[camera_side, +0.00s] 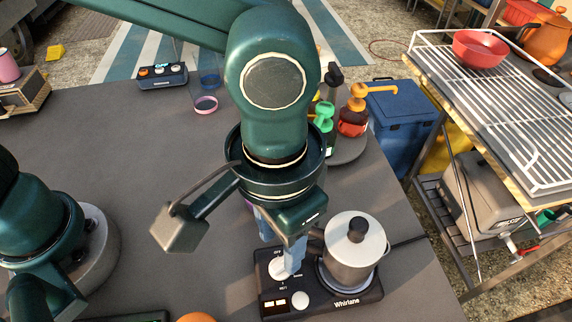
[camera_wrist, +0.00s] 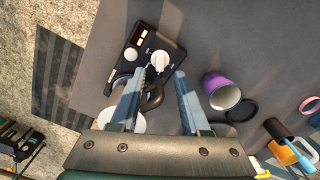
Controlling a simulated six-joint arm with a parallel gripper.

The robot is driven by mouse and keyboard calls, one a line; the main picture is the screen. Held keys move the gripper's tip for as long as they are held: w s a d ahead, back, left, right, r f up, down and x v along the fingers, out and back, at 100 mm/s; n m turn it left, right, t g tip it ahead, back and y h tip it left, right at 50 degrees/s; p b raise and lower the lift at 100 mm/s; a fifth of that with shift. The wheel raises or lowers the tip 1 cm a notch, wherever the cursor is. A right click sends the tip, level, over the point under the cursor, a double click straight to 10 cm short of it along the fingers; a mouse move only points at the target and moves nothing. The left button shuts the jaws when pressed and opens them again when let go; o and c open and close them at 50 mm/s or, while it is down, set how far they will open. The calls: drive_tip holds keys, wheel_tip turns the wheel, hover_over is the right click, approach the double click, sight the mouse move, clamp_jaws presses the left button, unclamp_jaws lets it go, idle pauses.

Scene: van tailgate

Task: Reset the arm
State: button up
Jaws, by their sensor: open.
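My gripper (camera_side: 284,258) points down over the black Whirlane appliance (camera_side: 334,304) at the front right of the table. Its blue-grey fingers are apart, with nothing seen between them. In the side view a fingertip overlaps the white knob (camera_side: 278,270); I cannot tell whether it touches. In the wrist view the gripper (camera_wrist: 157,78) has the white knob (camera_wrist: 160,61) just beyond and between its fingertips. A metal pot with a black lid knob (camera_side: 352,255) stands on the appliance, right of the fingers. In the wrist view the pot is partly hidden by the left finger.
A purple cup (camera_wrist: 213,83) stands close to the right finger in the wrist view. Pump bottles (camera_side: 353,118) stand behind my gripper. A small control box (camera_side: 162,76) and a pink ring (camera_side: 206,104) lie farther back. The table's left middle is clear.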

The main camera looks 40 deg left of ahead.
drive_tip(key=shift+r, duration=0.25)
drive_tip(key=shift+w+a, duration=0.15)
drive_tip(key=shift+w, duration=0.1)
drive_tip(key=w+a+r+n+t+h, duration=0.1)
drive_tip(key=w+a+r+n+t, duration=0.3)
drive_tip(key=a+r, duration=0.75)
drive_tip(key=s+a+f, duration=0.2)
drive_tip(key=a, duration=0.3)
drive_tip(key=s+a+f+t+y, duration=0.1)
drive_tip(key=s+a+f, duration=0.1)
drive_tip(key=a, duration=0.4)
drive_tip(key=shift+s+a+f+t, duration=0.2)
drive_tip(key=shift+s+f+t, duration=0.15)
drive_tip(key=shift+s, duration=0.45)
